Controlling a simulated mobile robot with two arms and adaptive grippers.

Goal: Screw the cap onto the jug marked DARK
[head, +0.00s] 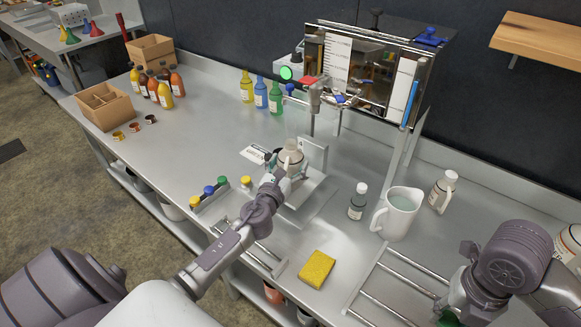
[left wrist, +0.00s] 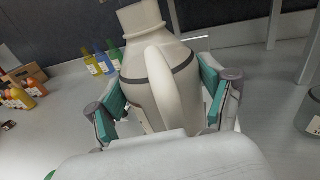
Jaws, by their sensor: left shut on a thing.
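A beige jug (head: 290,158) stands at the steel tap unit, over a small platform. My left gripper (head: 282,172) is shut around its body. In the left wrist view, the teal fingers (left wrist: 160,92) press on both sides of the jug (left wrist: 143,68), with the handle facing the camera and a dark band around the shoulder. Its label is not readable, and I cannot tell whether its mouth is capped. My right gripper (head: 449,318) is partly cut off at the bottom edge.
Coloured bottles (head: 262,95) stand behind.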

